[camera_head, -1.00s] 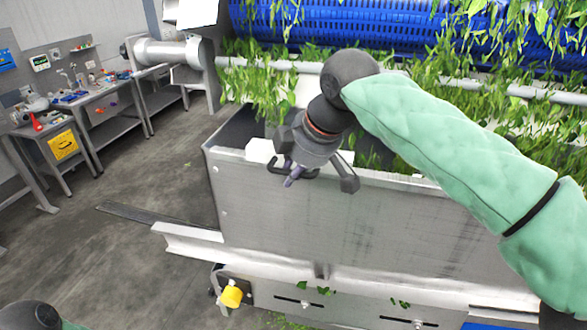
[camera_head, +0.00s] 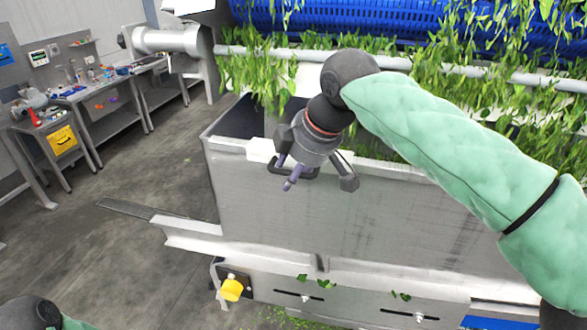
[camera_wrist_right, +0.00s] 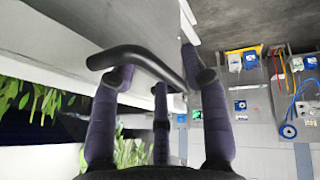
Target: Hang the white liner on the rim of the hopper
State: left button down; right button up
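The white liner (camera_head: 260,149) shows as pale pieces on both sides of my right gripper, level with the near rim of the grey metal hopper (camera_head: 320,210); whether it touches the rim is unclear. My right gripper (camera_head: 315,183) points down at this rim. Its purple fingers are curled around a black bar handle by the liner. The handle (camera_wrist_right: 135,57) crosses between the fingertips in the right wrist view, with the gripper (camera_wrist_right: 160,85) around it. The gripper hides much of the liner. My left gripper is out of view.
Leafy greens (camera_head: 265,80) hang from a bar below a blue conveyor (camera_head: 380,12) behind the hopper. A ledge (camera_head: 190,233) and a yellow knob (camera_head: 231,290) are below the hopper. Cluttered benches stand at the left, with clear floor (camera_head: 130,250) between.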

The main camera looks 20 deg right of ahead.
jog(key=shift+r, duration=0.1)
jog(key=v, duration=1.1)
jog(key=shift+s+r, duration=0.25)
jog(key=shift+r, duration=0.1)
